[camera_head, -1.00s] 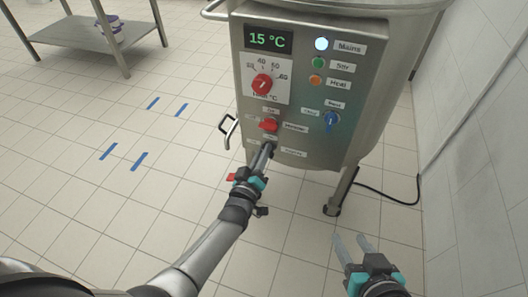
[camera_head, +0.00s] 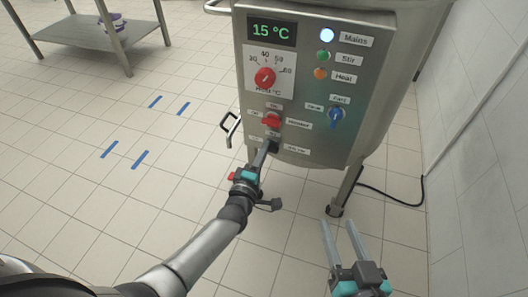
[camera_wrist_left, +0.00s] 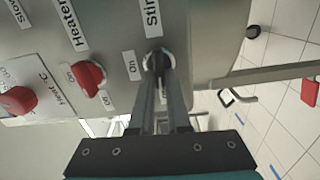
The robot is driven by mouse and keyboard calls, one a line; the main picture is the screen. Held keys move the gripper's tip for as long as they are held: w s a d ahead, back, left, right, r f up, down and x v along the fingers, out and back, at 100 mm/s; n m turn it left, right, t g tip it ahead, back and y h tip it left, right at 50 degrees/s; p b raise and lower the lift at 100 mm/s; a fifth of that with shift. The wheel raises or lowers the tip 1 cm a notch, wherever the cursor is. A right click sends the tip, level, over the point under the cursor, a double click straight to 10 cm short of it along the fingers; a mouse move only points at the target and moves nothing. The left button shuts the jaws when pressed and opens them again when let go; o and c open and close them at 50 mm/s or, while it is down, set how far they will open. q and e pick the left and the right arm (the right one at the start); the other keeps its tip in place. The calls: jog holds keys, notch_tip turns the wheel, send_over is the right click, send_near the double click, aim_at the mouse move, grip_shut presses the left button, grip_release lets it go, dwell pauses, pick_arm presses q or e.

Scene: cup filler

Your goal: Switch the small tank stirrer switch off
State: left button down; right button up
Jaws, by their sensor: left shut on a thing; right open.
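The small tank's grey control panel (camera_head: 300,110) fills the upper middle of the head view. The stirrer switch, a black knob (camera_head: 273,146), sits low on it, below the red heater switch (camera_head: 271,121). My left gripper (camera_head: 268,150) is shut on the black knob. In the left wrist view the knob (camera_wrist_left: 158,60) is between the two fingertips, beside a label starting "Stir". The fingers hide part of it, so I cannot tell its setting. The green Stir lamp (camera_head: 323,56) sits below the bright white Mains lamp (camera_head: 327,36). My right gripper (camera_head: 338,222) is open and empty, below the tank.
A red temperature dial (camera_head: 265,78) and a blue knob (camera_head: 336,117) are on the same panel. A tank leg (camera_head: 345,190) and a black cable (camera_head: 390,196) are near the right wall (camera_head: 480,150).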

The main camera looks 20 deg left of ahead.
pick_arm(q)
jog(key=shift+f+n, duration=0.1)
jog(key=shift+n, duration=0.4)
pick_arm(e)
jog(key=shift+a+r+t, duration=0.2)
jog(key=shift+r+t, duration=0.05)
jog(key=shift+t, duration=0.05)
pick_arm(q)
jog(key=c, duration=0.9)
grip_release()
jog(key=shift+s, duration=0.1)
jog(key=shift+s+a+p, duration=0.15)
jog(key=shift+s+p, duration=1.15)
jog(key=shift+s, duration=2.5)
jog(key=shift+s+a+p, duration=0.1)
jog(key=shift+s+p, duration=1.15)
jog(key=shift+s, duration=2.5)
pick_arm(e)
jog(key=s+d+f+g+h, duration=0.1)
jog(key=s+d+g+h, duration=0.3)
jog(key=d+g, duration=0.5)
jog(key=shift+s+d+f+h, duration=0.25)
jog(key=shift+s+d+h, duration=0.2)
jog(key=shift+s, duration=0.2)
